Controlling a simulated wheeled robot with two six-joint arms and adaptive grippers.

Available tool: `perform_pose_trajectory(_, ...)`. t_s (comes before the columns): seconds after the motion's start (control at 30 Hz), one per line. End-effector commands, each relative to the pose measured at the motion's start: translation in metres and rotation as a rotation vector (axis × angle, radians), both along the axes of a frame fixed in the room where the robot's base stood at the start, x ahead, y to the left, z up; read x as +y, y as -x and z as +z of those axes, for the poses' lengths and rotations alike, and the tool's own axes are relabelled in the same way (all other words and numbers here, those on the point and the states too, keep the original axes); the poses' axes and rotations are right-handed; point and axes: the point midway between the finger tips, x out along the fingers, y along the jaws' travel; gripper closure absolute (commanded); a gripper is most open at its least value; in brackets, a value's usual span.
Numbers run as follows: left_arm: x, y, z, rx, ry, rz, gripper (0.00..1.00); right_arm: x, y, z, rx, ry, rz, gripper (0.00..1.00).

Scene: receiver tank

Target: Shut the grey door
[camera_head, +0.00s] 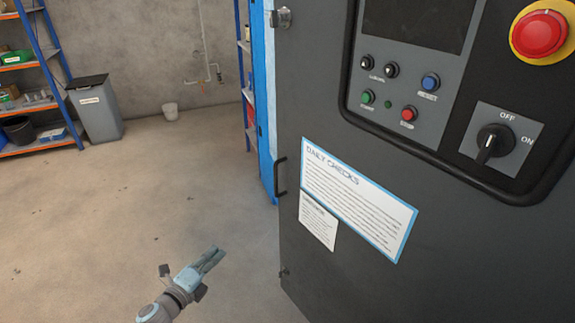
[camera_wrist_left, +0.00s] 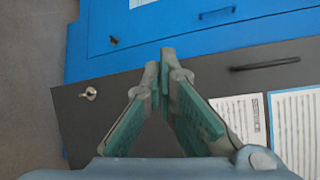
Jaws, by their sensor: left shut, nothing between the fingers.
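The grey door (camera_head: 300,250) is a tall dark panel filling the right of the head view, with a black bar handle (camera_head: 281,175) near its left edge and a latch (camera_head: 281,17) higher up. I cannot tell how far it stands open. My left gripper (camera_head: 217,254) is shut and empty, left of the door's lower part and lower than the handle in the head view. My right gripper is not in view.
A blue cabinet (camera_wrist_left: 160,28) with its own handle lies beyond the door's edge. Control buttons, a red emergency button (camera_head: 541,34) and a rotary switch (camera_head: 495,140) are on the front. The floor at left is clear; a grey bin (camera_head: 95,112) and shelves stand far back.

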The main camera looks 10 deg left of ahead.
Motion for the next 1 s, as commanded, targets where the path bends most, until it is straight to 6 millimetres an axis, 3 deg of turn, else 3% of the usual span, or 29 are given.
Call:
perform_pose_trajectory(0.03, -0.016, -0.021, 0.067, -0.165, -0.215, -0.135, 1.0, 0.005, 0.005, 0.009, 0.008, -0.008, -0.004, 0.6)
perform_pose_trajectory(0.1, -0.043, -0.033, 0.138, -0.39, -0.545, -0.307, 1.0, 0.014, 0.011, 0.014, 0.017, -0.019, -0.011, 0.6)
perform_pose_trajectory(0.2, -0.069, -0.033, 0.198, -0.622, -0.92, -0.467, 1.0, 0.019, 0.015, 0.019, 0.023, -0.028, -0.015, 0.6)
perform_pose_trajectory(0.23, -0.074, -0.032, 0.207, -0.664, -0.996, -0.495, 1.0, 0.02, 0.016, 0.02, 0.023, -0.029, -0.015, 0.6)
perform_pose_trajectory(0.3, -0.081, -0.032, 0.217, -0.718, -1.096, -0.53, 1.0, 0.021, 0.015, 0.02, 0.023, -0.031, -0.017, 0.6)
perform_pose_trajectory(0.47, -0.094, -0.046, 0.215, -0.724, -1.105, -0.533, 1.0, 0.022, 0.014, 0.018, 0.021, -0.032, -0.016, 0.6)
perform_pose_trajectory(1.0, -0.164, -0.125, 0.212, -0.717, -1.099, -0.532, 1.0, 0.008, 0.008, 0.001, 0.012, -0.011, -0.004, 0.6)
